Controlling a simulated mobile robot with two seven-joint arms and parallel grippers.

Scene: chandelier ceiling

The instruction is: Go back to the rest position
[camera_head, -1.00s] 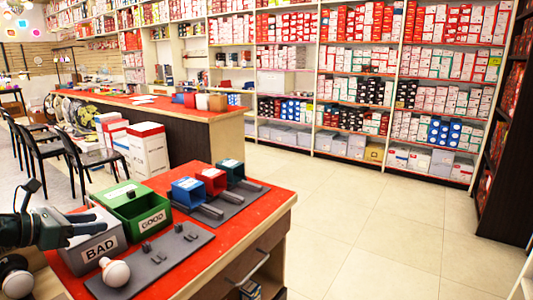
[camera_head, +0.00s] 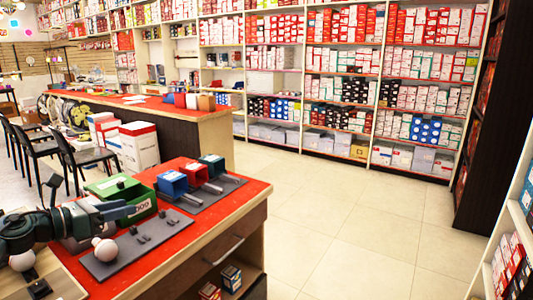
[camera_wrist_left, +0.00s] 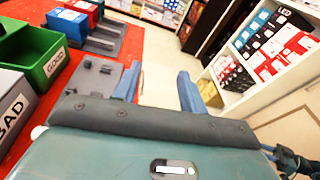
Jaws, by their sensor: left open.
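A white bulb (camera_head: 105,250) sits on the dark grey mat (camera_head: 140,252). A dark jointed part, seemingly my right gripper (camera_wrist_left: 288,160), shows at the wrist view's lower right edge.
Blue (camera_head: 171,183) and red (camera_head: 194,172) small bins stand on a second grey mat. A drawer front with a handle (camera_head: 226,252) and small boxes are on the table's right side. Stocked shelves (camera_head: 516,245) stand at right. The tiled floor (camera_head: 345,220) between is clear.

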